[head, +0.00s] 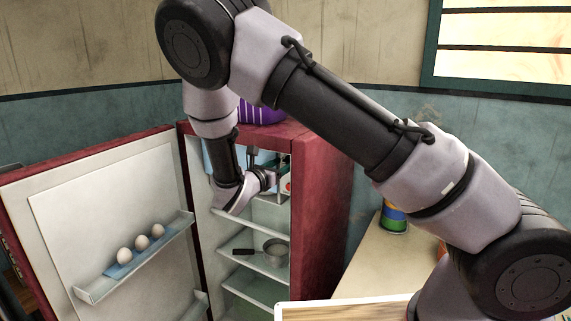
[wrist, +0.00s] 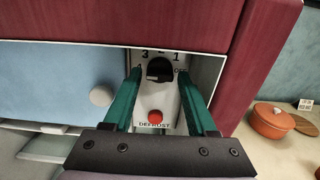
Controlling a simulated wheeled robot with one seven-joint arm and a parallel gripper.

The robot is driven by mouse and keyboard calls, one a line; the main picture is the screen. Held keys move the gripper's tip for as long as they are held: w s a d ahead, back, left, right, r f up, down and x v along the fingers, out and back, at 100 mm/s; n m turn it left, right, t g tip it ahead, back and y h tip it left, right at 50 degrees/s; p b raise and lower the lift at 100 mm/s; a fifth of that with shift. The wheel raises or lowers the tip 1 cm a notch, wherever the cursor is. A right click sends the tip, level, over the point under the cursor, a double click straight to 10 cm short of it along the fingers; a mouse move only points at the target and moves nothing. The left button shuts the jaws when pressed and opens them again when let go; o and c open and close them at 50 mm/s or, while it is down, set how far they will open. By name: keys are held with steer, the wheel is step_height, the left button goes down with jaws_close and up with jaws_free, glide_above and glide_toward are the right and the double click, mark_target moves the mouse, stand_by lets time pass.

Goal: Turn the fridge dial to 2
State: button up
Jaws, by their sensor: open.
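The fridge dial (wrist: 159,68) is a round black knob on a pale panel (wrist: 166,98), at the top inside the fridge. The marks 3 and 1 show above it, with a partly cut-off mark between them and another, partly hidden, to its right. I cannot tell clearly which mark it points to. My gripper (wrist: 159,75) is open, its two green fingers on either side of the dial. I cannot tell whether they touch it. In the head view my gripper (head: 283,178) reaches into the upper fridge, and the dial is not clearly seen there.
A red button (wrist: 155,116) marked DEFROST sits below the dial. A pale blue panel (wrist: 50,80) with a round white knob (wrist: 100,96) is at left. The red fridge (head: 325,200) has its door (head: 90,210) open, with eggs (head: 141,243) on its shelf. A pan (head: 274,249) sits on an inner shelf.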

steer(key=shift+x, duration=0.75)
jaws_close()
